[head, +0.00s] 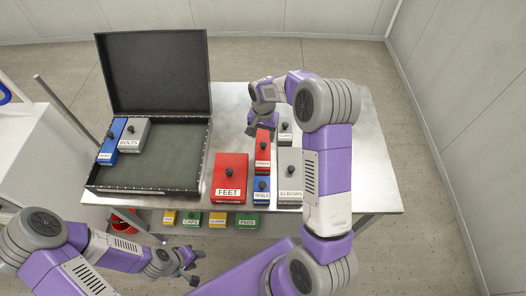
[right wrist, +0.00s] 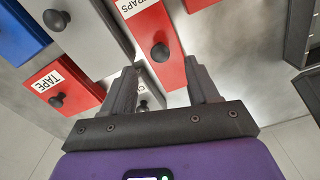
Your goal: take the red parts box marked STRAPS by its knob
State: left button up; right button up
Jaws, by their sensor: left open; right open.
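The red box marked STRAPS (head: 262,157) lies on the metal table, its dark knob upright on top. It shows in the right wrist view (right wrist: 150,26) with part of its label cut off by the frame edge. My right gripper (head: 262,127) is open above the far end of this box. In the right wrist view the knob (right wrist: 160,52) appears just beyond and between the open fingertips, not gripped. My left gripper (head: 190,264) is open and empty, low in front of the table.
Red FEET (head: 229,174), blue SEALS (head: 262,188) and grey ELBOWS (head: 290,172) boxes crowd the STRAPS box. A red TAPE box (right wrist: 72,75) shows in the right wrist view. An open dark case (head: 160,170) holds a blue box and BOLTS. The table's right side is bare.

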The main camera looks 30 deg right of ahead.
aim_at(263, 144)
notch_tip(263, 144, down, 5)
jog(key=shift+a+r, duration=0.1)
jog(key=shift+r, duration=0.05)
jog(key=shift+s, duration=0.1)
jog(key=shift+r, duration=0.1)
grip_shut()
